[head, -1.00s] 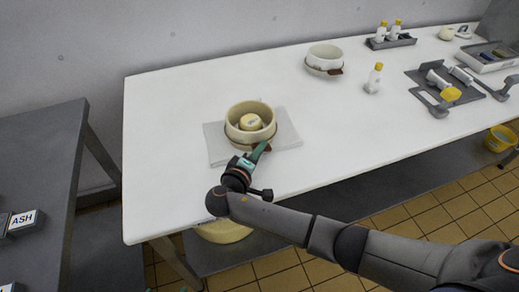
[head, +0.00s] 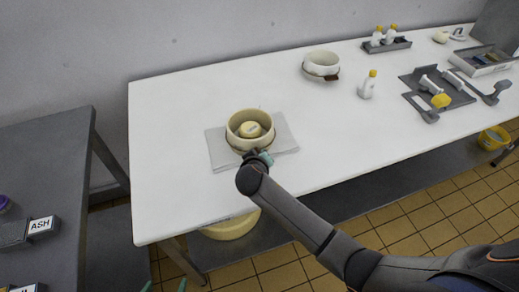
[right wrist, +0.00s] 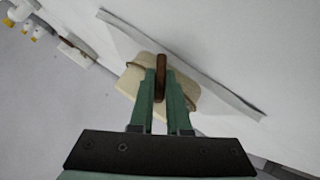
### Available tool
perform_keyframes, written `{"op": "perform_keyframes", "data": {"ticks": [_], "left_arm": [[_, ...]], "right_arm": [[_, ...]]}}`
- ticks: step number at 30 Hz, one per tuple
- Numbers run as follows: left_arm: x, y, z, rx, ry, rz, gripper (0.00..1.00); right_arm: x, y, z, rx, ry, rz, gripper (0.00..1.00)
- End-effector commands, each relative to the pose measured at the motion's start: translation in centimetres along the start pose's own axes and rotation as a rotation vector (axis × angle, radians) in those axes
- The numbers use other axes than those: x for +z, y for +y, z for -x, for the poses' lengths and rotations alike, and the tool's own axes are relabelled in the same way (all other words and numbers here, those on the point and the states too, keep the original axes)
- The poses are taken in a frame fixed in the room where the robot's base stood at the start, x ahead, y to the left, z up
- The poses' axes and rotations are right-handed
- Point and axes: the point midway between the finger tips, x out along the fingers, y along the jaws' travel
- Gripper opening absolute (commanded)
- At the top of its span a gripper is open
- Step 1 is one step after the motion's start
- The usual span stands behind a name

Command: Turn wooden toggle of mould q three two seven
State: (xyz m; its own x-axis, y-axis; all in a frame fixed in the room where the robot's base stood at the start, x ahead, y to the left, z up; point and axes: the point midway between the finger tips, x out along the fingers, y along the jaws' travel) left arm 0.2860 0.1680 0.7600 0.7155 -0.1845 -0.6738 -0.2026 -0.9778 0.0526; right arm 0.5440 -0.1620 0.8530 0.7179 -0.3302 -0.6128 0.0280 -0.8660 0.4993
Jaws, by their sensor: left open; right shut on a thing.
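A round cream mould (head: 234,139) with a round piece inside stands on a grey cloth (head: 222,155) near the table's front edge. Any number on it is too small to read. My right gripper (head: 264,157) is at the mould's front side, mostly hidden behind its own wrist. In the right wrist view, its green fingers are shut on the brown wooden toggle (right wrist: 161,64), against the cream mould (right wrist: 130,80). The head view hides this toggle. My left gripper (head: 165,287) shows only its open, empty fingertips at the bottom edge.
A second cream mould (head: 321,59) with a brown toggle (head: 332,77) stands farther back on the white table (head: 180,110). A yellow-capped bottle (head: 367,88), bottle tray (head: 386,46) and tool mat (head: 462,97) are to the right. The table left of the cloth is clear.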

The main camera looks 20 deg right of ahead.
Motion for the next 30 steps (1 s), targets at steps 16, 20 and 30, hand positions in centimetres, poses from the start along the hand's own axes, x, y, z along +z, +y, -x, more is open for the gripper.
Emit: {"op": "perform_keyframes", "data": {"ticks": [16, 20, 30], "left_arm": [[-1.25, 0.10, 1.16, 0.000, 0.000, 0.000, 1.00], [-1.25, 0.10, 1.16, 0.000, 0.000, 0.000, 1.00], [-1.24, 0.10, 1.16, 0.000, 0.000, 0.000, 1.00]], "right_arm": [[0.04, 0.52, -0.09, -0.301, 0.002, -0.302, 0.00], [0.10, 0.56, -0.13, -0.340, 0.001, -0.339, 0.00], [0.12, 0.55, -0.15, -0.382, 0.000, -0.379, 0.00]]}}
